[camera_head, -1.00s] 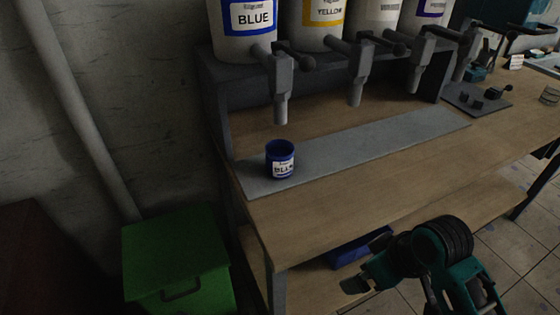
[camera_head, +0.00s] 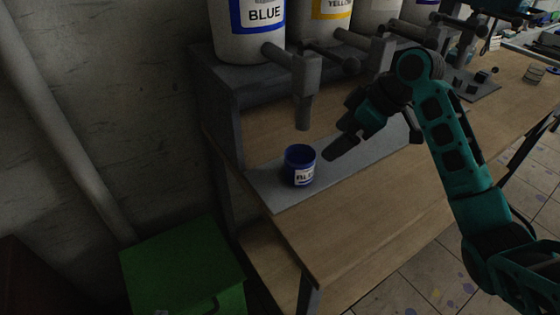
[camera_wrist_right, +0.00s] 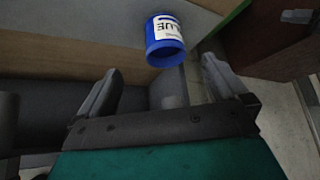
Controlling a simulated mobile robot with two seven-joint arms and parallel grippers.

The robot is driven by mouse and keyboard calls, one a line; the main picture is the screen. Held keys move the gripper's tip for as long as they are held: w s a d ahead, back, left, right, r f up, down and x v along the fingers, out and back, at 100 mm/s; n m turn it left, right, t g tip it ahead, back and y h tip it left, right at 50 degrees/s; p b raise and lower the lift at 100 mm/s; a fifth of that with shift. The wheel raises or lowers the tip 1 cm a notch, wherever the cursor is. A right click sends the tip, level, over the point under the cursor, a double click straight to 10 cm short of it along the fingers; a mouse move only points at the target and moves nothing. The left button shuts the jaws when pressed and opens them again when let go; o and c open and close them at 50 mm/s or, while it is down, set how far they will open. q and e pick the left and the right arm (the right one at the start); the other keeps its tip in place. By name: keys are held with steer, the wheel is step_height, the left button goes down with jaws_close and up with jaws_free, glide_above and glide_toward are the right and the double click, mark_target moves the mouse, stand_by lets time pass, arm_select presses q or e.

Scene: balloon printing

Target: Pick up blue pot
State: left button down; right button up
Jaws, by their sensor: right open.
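The blue pot (camera_head: 300,166), a small open cup with a white label, stands upright on the grey strip (camera_head: 345,166) near the left end of the wooden table. My right gripper (camera_head: 338,150) is just right of the pot and a little above the strip, apart from it. In the right wrist view the pot (camera_wrist_right: 165,40) shows beyond and between the two spread fingers of the right gripper (camera_wrist_right: 160,85), which is open and empty. My left gripper is not in view.
A large container labelled BLUE (camera_head: 250,30) sits on the rack, its tap (camera_head: 304,90) hanging behind the pot. A yellow-labelled container (camera_head: 325,10) is beside it. A green bin (camera_head: 180,265) stands on the floor at left. The table front (camera_head: 340,230) is clear.

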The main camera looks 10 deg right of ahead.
mark_target(303, 165)
steer(key=x, duration=0.7)
steer(key=shift+w+a+f, duration=0.2)
steer(key=shift+w+a, duration=0.1)
steer(key=shift+a, duration=0.1)
steer(key=shift+s+x, duration=0.15)
steer(key=shift+x, duration=1.15)
steer(key=shift+s+x, duration=0.15)
steer(key=shift+x, duration=1.2)
steer(key=shift+a, duration=0.1)
steer(key=shift+c, duration=0.5)
steer(key=c, duration=1.1)
steer(key=shift+r, duration=0.1)
